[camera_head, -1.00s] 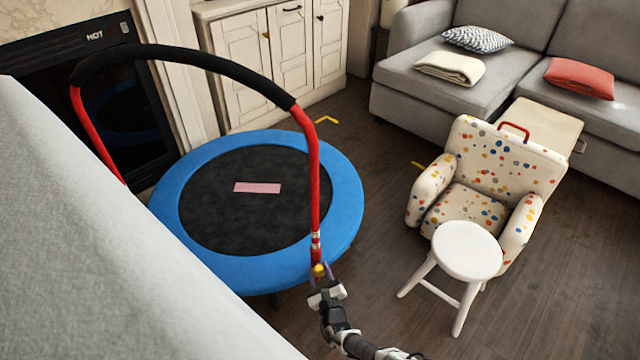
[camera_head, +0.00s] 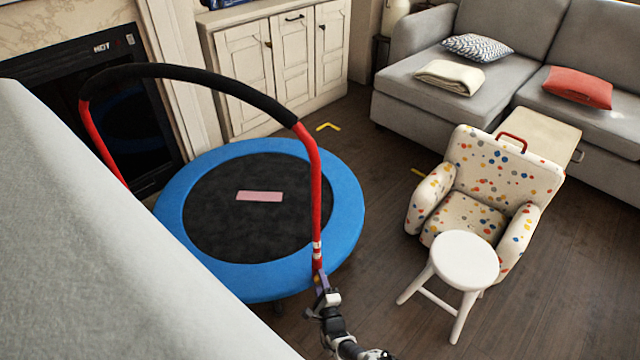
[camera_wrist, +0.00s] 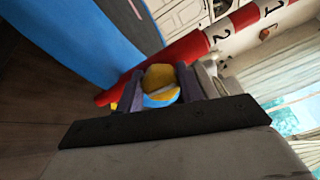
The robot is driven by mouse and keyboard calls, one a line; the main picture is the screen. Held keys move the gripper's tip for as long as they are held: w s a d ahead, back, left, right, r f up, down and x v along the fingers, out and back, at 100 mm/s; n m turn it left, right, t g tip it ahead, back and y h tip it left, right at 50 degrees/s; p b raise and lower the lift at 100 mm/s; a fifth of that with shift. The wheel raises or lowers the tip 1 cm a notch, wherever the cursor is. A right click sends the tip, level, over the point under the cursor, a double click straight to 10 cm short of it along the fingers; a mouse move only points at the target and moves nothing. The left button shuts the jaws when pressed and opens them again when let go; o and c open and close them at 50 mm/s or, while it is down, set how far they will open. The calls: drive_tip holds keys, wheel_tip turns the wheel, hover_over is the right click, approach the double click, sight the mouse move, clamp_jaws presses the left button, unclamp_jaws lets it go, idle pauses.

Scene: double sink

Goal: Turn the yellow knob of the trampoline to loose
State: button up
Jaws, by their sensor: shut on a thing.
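The trampoline has a blue rim (camera_head: 345,190), a black mat (camera_head: 230,225) and a handle with a black padded top and red posts (camera_head: 317,190). The yellow knob (camera_wrist: 160,77) is on the near red post (camera_wrist: 187,50), and in the wrist view it sits between my gripper's two fingers with a blue part below it. My gripper (camera_wrist: 160,88) is shut on the knob. In the head view my gripper (camera_head: 320,280) is at the lower end of the near post and hides the knob. White bands with numbers show on the post in the wrist view.
A white stool (camera_head: 465,260) and a spotted armchair (camera_head: 470,190) stand to the right. A grey sofa (camera_head: 400,85) is behind them. A large pale surface (camera_head: 90,240) fills the lower left. Wooden floor is open between the trampoline and the armchair.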

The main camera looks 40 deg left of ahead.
drive_tip(key=shift+n, duration=0.5)
drive_tip(key=o, duration=1)
drive_tip(key=p+v, duration=0.6)
drive_tip(key=v, duration=0.8)
drive_tip(key=shift+a, duration=0.15)
